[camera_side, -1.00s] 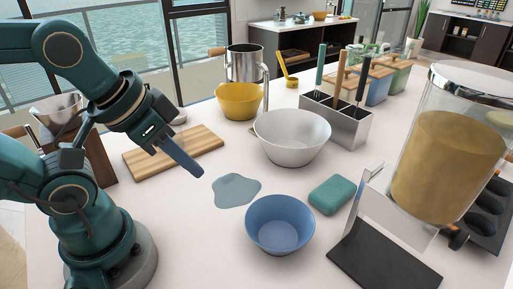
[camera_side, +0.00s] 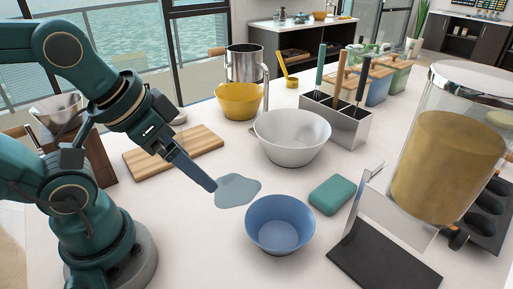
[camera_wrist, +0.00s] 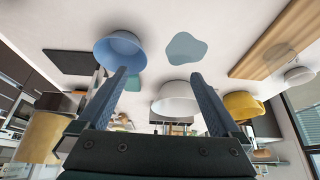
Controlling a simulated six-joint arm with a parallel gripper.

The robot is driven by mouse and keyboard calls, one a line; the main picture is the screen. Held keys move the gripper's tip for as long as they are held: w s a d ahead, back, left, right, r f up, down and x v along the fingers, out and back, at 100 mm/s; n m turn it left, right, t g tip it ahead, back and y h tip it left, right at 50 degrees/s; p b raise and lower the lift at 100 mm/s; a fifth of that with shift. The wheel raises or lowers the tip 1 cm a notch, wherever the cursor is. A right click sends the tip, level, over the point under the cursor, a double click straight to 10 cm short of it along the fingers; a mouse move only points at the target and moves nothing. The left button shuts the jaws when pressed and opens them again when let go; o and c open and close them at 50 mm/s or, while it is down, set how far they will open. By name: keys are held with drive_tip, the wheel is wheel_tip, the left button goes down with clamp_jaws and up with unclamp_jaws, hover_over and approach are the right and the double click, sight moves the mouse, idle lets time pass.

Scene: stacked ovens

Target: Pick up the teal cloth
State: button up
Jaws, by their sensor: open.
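The teal cloth (camera_side: 332,194) looks like a thick, rounded block lying flat on the white counter, right of the blue bowl. In the wrist view the cloth (camera_wrist: 133,84) shows partly behind the left finger. My gripper (camera_side: 211,186) is over the counter, left of the cloth and well apart from it, by the left edge of a flat grey-blue patch (camera_side: 238,190). In the wrist view my gripper (camera_wrist: 159,75) has its two fingers spread with nothing between them.
The blue bowl (camera_side: 280,224) stands between my gripper and the cloth, towards the front. A white bowl (camera_side: 291,138) is behind. A dispenser with a metal stand (camera_side: 372,208) and dark tray (camera_side: 384,258) is close on the cloth's right. A wooden board (camera_side: 174,151) lies left.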

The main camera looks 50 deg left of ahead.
drive_tip(key=w+r+n+t, duration=0.2)
drive_tip(key=w+r, duration=0.4)
drive_tip(key=w, duration=0.1)
drive_tip(key=m+g, duration=0.2)
drive_tip(key=g, duration=0.1)
hover_over(332, 190)
drive_tip(key=s, duration=0.2)
drive_tip(key=f, duration=1.6)
drive_tip(key=shift+s+d, duration=0.1)
drive_tip(key=shift+s, duration=0.1)
drive_tip(key=shift+x, duration=2.4)
drive_tip(key=c, duration=1.2)
wheel_tip(332, 190, up, 10)
drive_tip(key=shift+r, duration=0.1)
